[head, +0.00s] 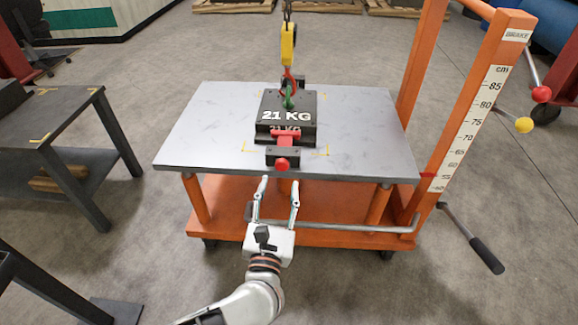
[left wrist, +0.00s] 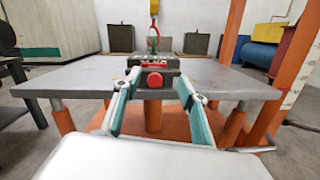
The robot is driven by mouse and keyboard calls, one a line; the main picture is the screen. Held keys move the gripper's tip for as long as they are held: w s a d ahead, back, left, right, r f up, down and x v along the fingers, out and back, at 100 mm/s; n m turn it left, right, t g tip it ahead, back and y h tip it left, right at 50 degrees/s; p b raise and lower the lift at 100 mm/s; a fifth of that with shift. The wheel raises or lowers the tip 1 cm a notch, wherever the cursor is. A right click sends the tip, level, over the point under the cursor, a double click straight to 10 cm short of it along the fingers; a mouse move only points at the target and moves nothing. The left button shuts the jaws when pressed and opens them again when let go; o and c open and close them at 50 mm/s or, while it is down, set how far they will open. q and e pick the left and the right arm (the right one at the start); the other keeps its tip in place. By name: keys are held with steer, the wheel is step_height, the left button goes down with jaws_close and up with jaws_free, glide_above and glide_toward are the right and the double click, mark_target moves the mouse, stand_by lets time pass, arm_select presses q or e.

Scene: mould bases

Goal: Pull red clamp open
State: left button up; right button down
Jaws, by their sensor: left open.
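The red clamp (head: 284,137) sits at the front edge of the grey lift table, against a dark block marked 21 KG (head: 287,112). Its round red knob faces me, and it also shows in the left wrist view (left wrist: 154,80). My left gripper (head: 279,181) is open and empty just in front of the table edge, below the clamp in the head view. In the left wrist view its two fingers (left wrist: 153,88) stand apart on either side of the red knob, without visible contact. My right gripper is in neither view.
The grey tabletop (head: 210,130) is mostly clear around the block. A yellow hook (head: 288,45) hangs above the block on a chain. The orange frame (head: 465,100) and a lever with a black grip (head: 487,256) stand at the right. A dark side table (head: 70,115) is at the left.

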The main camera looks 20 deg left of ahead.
mark_target(282, 167)
arm_select(q)
steer(key=w+a+f+n, duration=0.1)
steer(key=w, duration=0.1)
steer(key=w+a+f+b, duration=0.1)
steer(key=w, duration=0.2)
steer(key=w+a+f+n+g+b, duration=0.1)
steer(key=w, duration=0.2)
steer(key=shift+w+f+n+y, duration=0.25)
steer(key=shift+f+n+y, duration=0.05)
steer(key=shift+f+y, duration=0.1)
steer(key=shift+w+r, duration=0.15)
steer(key=shift+w, duration=0.3)
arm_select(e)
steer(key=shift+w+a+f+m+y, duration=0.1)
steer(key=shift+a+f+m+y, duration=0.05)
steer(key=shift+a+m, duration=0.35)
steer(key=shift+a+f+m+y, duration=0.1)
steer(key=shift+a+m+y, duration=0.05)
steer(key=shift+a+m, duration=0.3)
arm_select(q)
jaws_close()
steer(key=shift+s, duration=0.1)
